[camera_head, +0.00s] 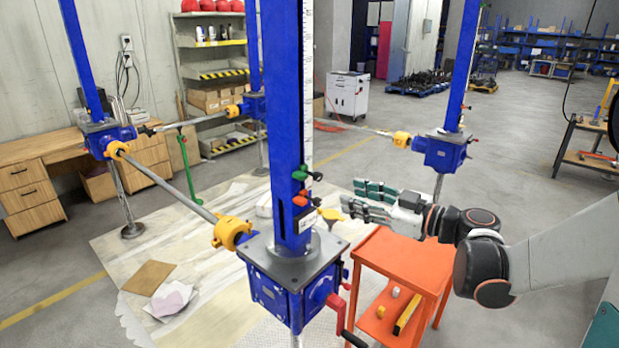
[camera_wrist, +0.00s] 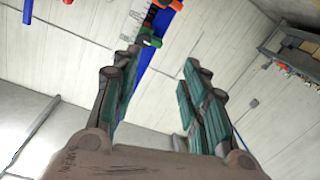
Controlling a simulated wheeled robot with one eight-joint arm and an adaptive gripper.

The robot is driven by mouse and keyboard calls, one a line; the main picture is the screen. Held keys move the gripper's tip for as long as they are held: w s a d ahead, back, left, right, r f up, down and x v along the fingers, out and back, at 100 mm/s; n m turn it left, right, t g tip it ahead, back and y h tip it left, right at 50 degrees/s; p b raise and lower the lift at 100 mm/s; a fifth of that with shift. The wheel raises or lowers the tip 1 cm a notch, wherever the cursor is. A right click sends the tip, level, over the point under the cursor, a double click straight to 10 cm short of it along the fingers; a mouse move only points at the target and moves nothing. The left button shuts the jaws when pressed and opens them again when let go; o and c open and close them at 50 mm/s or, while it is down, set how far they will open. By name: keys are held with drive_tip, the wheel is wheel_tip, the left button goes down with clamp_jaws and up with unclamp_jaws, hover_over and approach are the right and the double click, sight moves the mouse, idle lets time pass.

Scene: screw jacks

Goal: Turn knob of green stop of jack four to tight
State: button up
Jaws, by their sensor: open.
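The nearest jack has a tall blue column (camera_head: 293,80) with a white scale. No jack number is readable. My gripper (camera_head: 351,193) is open and empty, to the right of the green stop and apart from the column in the head view. In the wrist view my gripper (camera_wrist: 162,57) shows nothing between its fingers. The green stop (camera_wrist: 152,41) shows by the left fingertip, with the blue column (camera_wrist: 143,78) partly behind that finger. How tight the knob is cannot be told.
The blue gearbox (camera_head: 275,292) stands below the column, with a red crank (camera_head: 337,308) beside it. An orange cart (camera_head: 405,254) stands below my gripper. Shafts with yellow couplings (camera_head: 231,233) link the other blue jacks. Floor is open at the back right.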

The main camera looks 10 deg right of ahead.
sight(320, 177)
drive_tip(key=shift+t, duration=0.5)
drive_tip(key=x, duration=0.4)
drive_tip(key=d+x, duration=0.1)
drive_tip(key=x, duration=0.3)
drive_tip(key=w+x, duration=0.1)
drive_tip(key=x, duration=0.3)
drive_tip(key=shift+w+d+b, duration=0.2)
drive_tip(key=shift+d+b, duration=0.05)
drive_tip(key=shift+b, duration=0.15)
clamp_jaws()
